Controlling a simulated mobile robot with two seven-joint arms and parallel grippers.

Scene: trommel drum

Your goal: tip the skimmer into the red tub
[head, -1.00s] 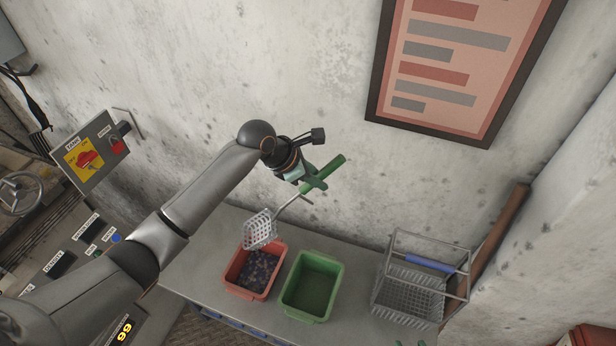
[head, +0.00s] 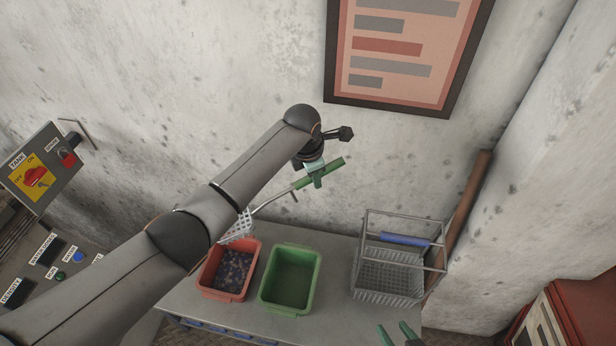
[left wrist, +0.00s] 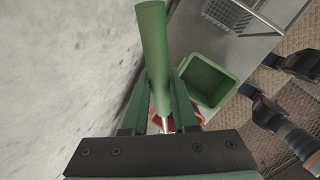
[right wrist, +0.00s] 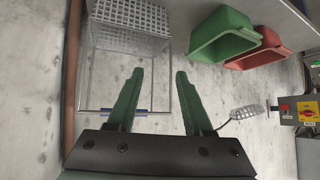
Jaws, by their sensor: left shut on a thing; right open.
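My left gripper (head: 317,178) is shut on the green handle (head: 332,168) of the skimmer; the handle also fills the middle of the left wrist view (left wrist: 153,50). The skimmer's perforated metal basket (head: 241,226) is above the back edge of the red tub, partly hidden by my left arm. It also shows in the right wrist view (right wrist: 247,112). The red tub (head: 207,286) stands on the bench with dark, purplish bits inside. Whether the basket holds anything cannot be told. My right gripper (right wrist: 158,85) is open and empty; its fingertips show at the head view's bottom edge.
A green tub (head: 290,303), seemingly empty, stands right of the red tub. A wire rack (head: 395,290) with a blue bar is further right on the grey bench (head: 338,250). A concrete wall is close behind. A control panel (head: 35,175) is at the left.

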